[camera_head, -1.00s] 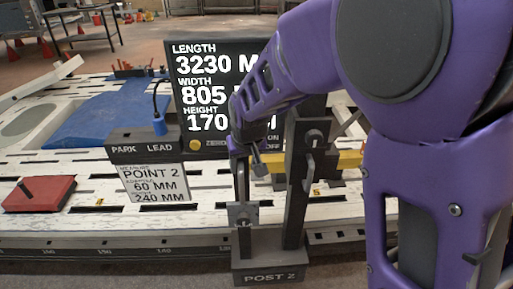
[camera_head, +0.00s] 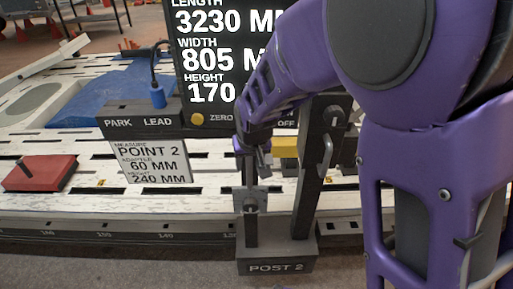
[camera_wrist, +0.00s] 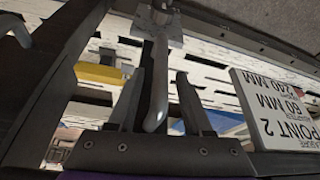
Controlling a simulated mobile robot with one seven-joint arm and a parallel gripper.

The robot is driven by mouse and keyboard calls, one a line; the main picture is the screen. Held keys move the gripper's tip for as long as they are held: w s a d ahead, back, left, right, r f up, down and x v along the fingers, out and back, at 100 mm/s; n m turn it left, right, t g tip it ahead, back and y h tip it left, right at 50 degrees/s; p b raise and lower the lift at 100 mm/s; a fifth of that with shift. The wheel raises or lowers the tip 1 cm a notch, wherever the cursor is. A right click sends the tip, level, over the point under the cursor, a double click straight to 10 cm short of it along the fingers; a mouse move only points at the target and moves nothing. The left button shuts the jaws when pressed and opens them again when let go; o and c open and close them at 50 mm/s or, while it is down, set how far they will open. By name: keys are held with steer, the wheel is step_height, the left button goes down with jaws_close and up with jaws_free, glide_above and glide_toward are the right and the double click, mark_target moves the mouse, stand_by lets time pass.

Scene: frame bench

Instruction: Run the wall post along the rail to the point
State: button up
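The wall post is a dark upright (camera_head: 308,175) on a base (camera_head: 278,262) labelled POST 2, standing at the front rail (camera_head: 90,236), which carries number marks. A grey bent handle with a square plate (camera_head: 251,200) is on the post's left side. My gripper (camera_head: 252,150) is at the top of this handle. In the wrist view my gripper (camera_wrist: 158,78) has its two fingers apart, with the grey handle (camera_wrist: 160,75) between them and gaps visible on both sides. A POINT 2 card (camera_head: 150,163) reads adapter 60 mm, height 240 mm; it also shows in the wrist view (camera_wrist: 285,110).
A dark display (camera_head: 215,60) shows length, width and height behind the post. A PARK LEAD box (camera_head: 140,120) with a blue plug (camera_head: 157,95) is left of it. A red block (camera_head: 40,173) lies far left on the slotted white bench (camera_head: 75,200).

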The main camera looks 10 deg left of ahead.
jaws_close()
stand_by(1.2)
